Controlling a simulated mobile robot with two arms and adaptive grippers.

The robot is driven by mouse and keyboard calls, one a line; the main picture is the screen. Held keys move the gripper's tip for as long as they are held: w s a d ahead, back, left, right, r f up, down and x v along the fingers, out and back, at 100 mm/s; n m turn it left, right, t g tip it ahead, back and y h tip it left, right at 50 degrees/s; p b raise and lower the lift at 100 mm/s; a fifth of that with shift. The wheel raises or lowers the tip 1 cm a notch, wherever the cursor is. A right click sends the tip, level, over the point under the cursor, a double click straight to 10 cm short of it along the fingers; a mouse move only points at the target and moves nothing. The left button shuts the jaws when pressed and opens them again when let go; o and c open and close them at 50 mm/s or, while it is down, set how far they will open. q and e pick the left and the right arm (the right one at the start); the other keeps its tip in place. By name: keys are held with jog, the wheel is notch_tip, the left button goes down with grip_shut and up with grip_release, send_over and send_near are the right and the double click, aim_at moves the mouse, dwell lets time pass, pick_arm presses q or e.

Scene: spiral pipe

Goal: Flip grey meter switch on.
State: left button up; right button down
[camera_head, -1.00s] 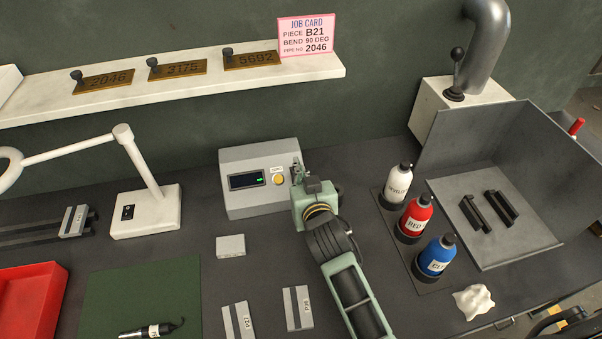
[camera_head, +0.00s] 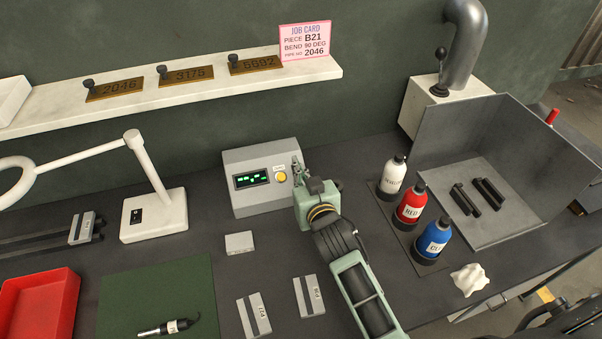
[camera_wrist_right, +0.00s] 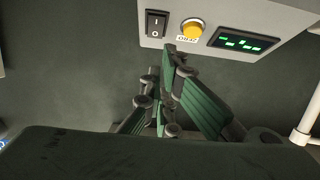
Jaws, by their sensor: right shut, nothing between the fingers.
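The grey meter (camera_head: 258,200) stands on the bench against the wall. Its display (camera_head: 253,180) is lit with green marks, and a yellow button (camera_head: 281,176) is beside it. The meter's black rocker switch (camera_wrist_right: 157,24), marked I and O, shows in the right wrist view; my gripper hides it in the head view. I cannot tell which side of the rocker is pressed. My right gripper (camera_head: 297,166) is shut and empty at the meter's front right; in the wrist view its tips (camera_wrist_right: 170,50) are just off the panel, near the switch. My left gripper is not in view.
A white lamp (camera_head: 154,215) stands left of the meter. White, red (camera_head: 410,205) and blue bottles stand right of my arm, before a grey metal booth (camera_head: 480,150). A small grey block (camera_head: 239,243) lies in front of the meter.

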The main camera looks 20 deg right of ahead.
pick_arm(q)
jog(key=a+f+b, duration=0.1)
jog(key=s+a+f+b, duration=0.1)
jog(key=b, duration=0.1)
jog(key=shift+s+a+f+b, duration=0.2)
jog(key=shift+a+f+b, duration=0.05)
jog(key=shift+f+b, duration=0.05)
pick_arm(e)
jog(key=f+v, duration=0.2)
jog(key=v, duration=0.8)
jog(key=shift+s+r, duration=0.25)
jog(key=shift+s, duration=0.05)
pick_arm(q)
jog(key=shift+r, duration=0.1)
pick_arm(e)
jog(key=shift+r, duration=0.1)
